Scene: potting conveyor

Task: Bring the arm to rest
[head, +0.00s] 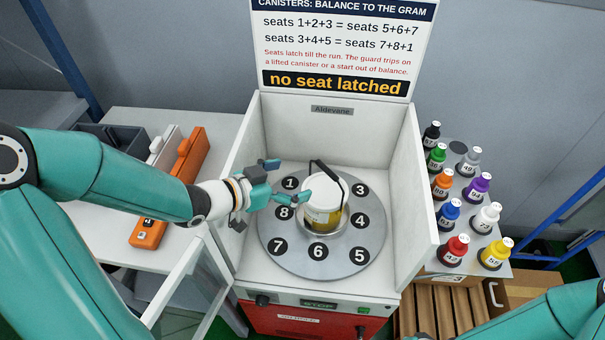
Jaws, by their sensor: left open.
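My left gripper (283,184) is open, with its fingertips at the left of the machine's round plate. One finger is close beside a white-topped container (322,201) with a yellow lower part and a black handle; I cannot tell if they touch. The container stands at the centre of the grey plate (281,257), which has numbered black seats around it. Seat 2 is hidden behind the container or handle. My right arm shows at the bottom right, but its gripper is out of view.
A sign (340,45) reading "no seat latched" stands behind the machine. White walls (414,185) flank the plate. Several coloured numbered canisters (454,249) stand on a stand at the right. An orange device (184,172) and a dark bin (112,136) lie on the left table.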

